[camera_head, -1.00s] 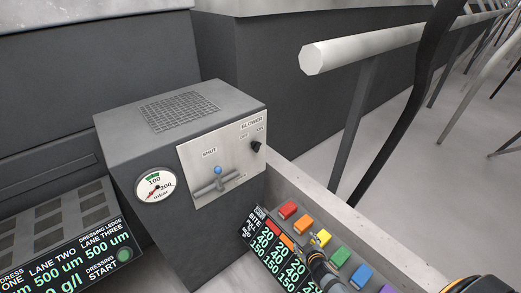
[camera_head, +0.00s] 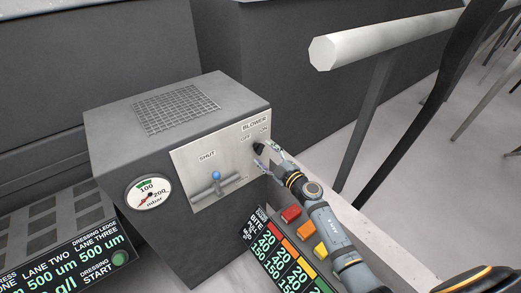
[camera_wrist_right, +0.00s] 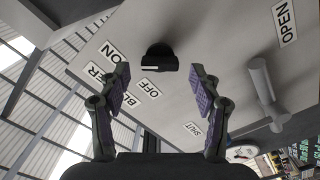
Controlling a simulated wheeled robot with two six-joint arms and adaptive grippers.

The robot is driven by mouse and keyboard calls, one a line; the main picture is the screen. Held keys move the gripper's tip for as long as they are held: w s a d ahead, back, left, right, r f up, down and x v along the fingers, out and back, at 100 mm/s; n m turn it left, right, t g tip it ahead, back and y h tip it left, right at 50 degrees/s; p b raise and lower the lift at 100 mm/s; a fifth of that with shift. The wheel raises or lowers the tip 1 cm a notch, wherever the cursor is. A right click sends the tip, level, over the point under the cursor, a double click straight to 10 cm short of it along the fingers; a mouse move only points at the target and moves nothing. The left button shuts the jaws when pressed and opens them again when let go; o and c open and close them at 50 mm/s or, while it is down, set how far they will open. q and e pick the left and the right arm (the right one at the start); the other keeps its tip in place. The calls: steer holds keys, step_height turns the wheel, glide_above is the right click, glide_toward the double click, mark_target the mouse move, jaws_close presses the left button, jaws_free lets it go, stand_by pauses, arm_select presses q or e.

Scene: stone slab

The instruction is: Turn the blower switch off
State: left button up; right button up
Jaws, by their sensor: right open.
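The blower switch is a black knob (camera_head: 258,148) on the pale panel (camera_head: 200,165) of a grey box, below the BLOWER, OFF and ON labels. My right gripper (camera_head: 264,157) is open at the panel's right edge, close to the knob and partly covering it. In the right wrist view the knob (camera_wrist_right: 160,57) lies between and just beyond the two open fingertips (camera_wrist_right: 160,78), with no visible contact. A white mark shows at the knob's lower left; I cannot tell surely which label it points to. My left gripper is not in view.
A blue-tipped lever (camera_head: 216,178) marked SHUT sits left of the knob on the same panel. A pressure gauge (camera_head: 148,192) is on the box front. Coloured buttons (camera_head: 306,228) lie beneath my right arm. A thick pale rail (camera_head: 385,38) runs at upper right.

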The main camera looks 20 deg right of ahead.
mark_target(261, 151)
steer(key=shift+x, duration=1.2)
steer(key=shift+w+a, duration=0.2)
steer(key=shift+w, duration=0.1)
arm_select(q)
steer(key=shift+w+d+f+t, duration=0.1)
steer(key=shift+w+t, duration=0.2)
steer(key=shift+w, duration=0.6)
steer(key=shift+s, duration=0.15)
arm_select(e)
steer(key=shift+c, duration=0.9)
steer(key=c, duration=1)
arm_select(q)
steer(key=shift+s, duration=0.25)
